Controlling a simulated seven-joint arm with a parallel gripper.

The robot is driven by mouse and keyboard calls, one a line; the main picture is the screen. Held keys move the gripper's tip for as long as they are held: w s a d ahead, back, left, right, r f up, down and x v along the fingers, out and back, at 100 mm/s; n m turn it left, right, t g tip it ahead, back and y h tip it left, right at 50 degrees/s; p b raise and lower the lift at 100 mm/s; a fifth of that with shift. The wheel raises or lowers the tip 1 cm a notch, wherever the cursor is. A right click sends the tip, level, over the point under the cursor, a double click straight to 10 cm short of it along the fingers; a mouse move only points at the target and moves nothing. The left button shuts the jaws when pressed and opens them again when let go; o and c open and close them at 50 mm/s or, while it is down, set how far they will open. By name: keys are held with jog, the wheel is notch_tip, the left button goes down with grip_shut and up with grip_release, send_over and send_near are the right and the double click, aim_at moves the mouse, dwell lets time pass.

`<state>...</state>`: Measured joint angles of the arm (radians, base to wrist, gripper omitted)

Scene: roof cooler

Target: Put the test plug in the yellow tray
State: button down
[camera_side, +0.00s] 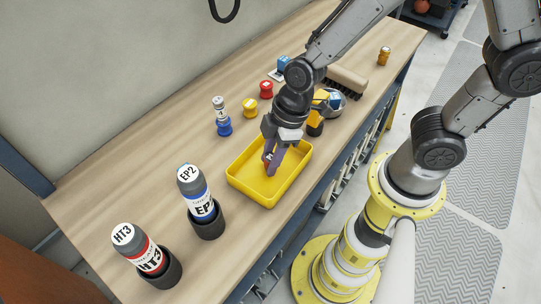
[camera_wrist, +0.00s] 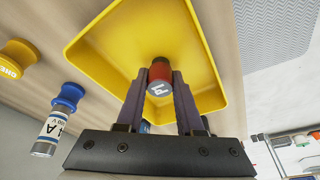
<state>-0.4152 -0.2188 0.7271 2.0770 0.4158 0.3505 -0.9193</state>
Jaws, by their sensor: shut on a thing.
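The yellow tray (camera_side: 245,184) lies on the wooden bench, and it fills much of the wrist view (camera_wrist: 105,50). My gripper (camera_side: 270,166) points down over the inside of the tray. In the wrist view my gripper (camera_wrist: 160,85) is shut on a small red-and-dark cylinder, which I take as the test plug (camera_wrist: 160,72). Its grey end with a white mark faces the camera. In the side view only a bit of red shows between the fingers. I cannot tell whether the plug touches the tray floor. Otherwise the tray looks empty.
Labelled cylinders EP2 (camera_side: 194,185) and HT3 (camera_side: 138,245) stand in dark cups left of the tray. Behind it are a blue-based vial (camera_side: 222,117), a yellow spool (camera_side: 250,107) and a red spool (camera_side: 266,88). A brush (camera_side: 345,80) lies farther back.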

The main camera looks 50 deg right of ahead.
jog(key=c, duration=0.5)
grip_release()
jog(key=shift+c, duration=0.2)
jog(key=v, duration=1.2)
jog(key=s+d+r+m+t+h, duration=0.1)
jog(key=s+d+r+m+t, duration=0.1)
jog(key=s+d+r+m, duration=0.1)
jog(key=s+d+r+m+t+h, duration=0.1)
jog(key=s+d+r+m, duration=0.3)
jog(key=d+m, duration=0.4)
jog(key=shift+s+d+t+h, duration=0.3)
jog(key=shift+s+d+t, duration=0.1)
jog(key=shift+s+d, duration=0.25)
jog(key=shift+r, duration=0.1)
